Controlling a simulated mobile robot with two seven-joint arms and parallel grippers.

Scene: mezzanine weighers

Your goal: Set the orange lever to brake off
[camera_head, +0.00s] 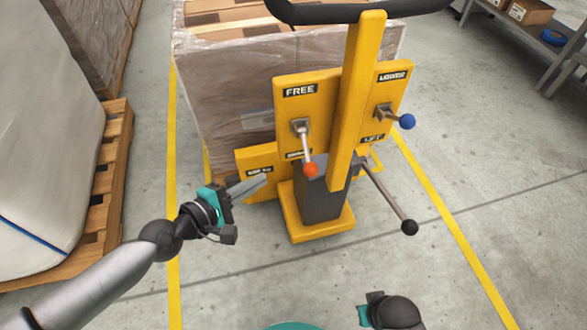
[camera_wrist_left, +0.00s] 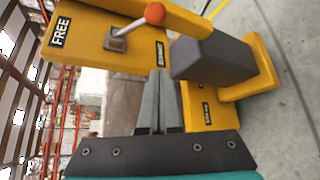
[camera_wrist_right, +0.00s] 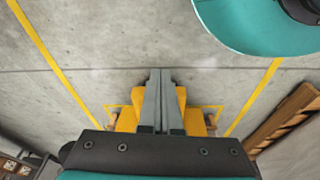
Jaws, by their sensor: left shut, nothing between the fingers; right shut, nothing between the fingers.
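The orange lever (camera_head: 306,147) is a metal rod with an orange ball, on the left yellow panel (camera_head: 287,111). It hangs down from its pivot, its ball beside a lower label partly too small to read; the label FREE (camera_head: 299,91) is above the pivot. In the left wrist view the orange ball (camera_wrist_left: 155,13) is at the top edge. My left gripper (camera_head: 264,181) is shut and empty, left of and slightly below the ball, apart from it. Its fingertips (camera_wrist_left: 158,82) point toward the yellow parts. My right gripper (camera_wrist_right: 160,72) is shut and empty, low over the floor side.
A blue-ball lever (camera_head: 407,121) is on the right panel, and a black-ball lever (camera_head: 409,227) sticks out at lower right. A yellow post (camera_head: 357,100) rises between the panels. A wrapped pallet load (camera_head: 222,100) stands behind. The floor in front is clear.

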